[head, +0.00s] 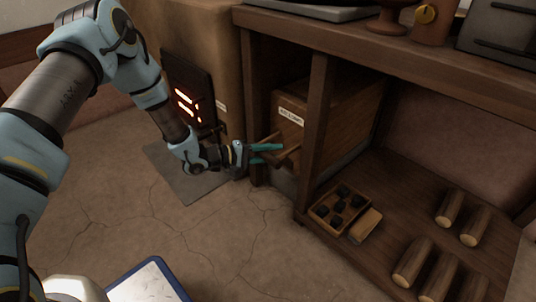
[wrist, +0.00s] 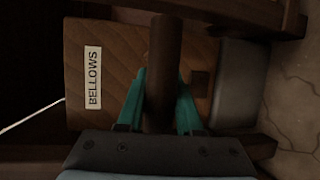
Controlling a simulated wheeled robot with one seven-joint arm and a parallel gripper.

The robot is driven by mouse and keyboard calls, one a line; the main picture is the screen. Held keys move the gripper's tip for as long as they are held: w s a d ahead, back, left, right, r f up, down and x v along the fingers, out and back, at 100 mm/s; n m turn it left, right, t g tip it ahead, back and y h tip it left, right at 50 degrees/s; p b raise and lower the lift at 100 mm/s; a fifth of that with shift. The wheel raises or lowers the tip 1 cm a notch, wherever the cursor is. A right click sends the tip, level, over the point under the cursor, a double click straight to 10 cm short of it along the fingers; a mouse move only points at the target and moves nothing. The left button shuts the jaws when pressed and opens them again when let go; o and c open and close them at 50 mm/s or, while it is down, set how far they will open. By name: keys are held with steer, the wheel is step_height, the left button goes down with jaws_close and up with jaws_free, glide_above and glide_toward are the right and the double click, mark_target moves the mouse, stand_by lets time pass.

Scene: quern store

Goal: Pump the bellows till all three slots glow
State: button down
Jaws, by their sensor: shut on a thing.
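The bellows is a wooden box (head: 335,120) in the left bay of the shelf unit, with a white label reading BELLOWS in the wrist view (wrist: 93,78). A wooden bar handle (head: 291,155) sticks out of its front; it shows dark in the wrist view (wrist: 164,60). My gripper (head: 268,154) has its teal fingers closed on either side of the handle, which the wrist view also shows (wrist: 162,85). The stove's dark panel (head: 200,88) has bright orange slots (head: 186,103). At least two glow; I cannot clearly tell the third.
A grey plate (head: 185,178) lies on the floor before the stove (head: 212,45). A shelf post (head: 318,120) stands just right of the handle. The lower shelf (head: 385,235) holds a small tray (head: 326,217) of dark lumps and several logs (head: 413,262).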

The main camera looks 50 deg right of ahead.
steer(key=c, duration=0.6)
jaws_free()
steer(key=p+v, duration=0.4)
steer(key=v, duration=0.6)
steer(key=shift+r, duration=0.15)
steer(key=shift+w+a, duration=0.2)
steer(key=shift+a, duration=0.15)
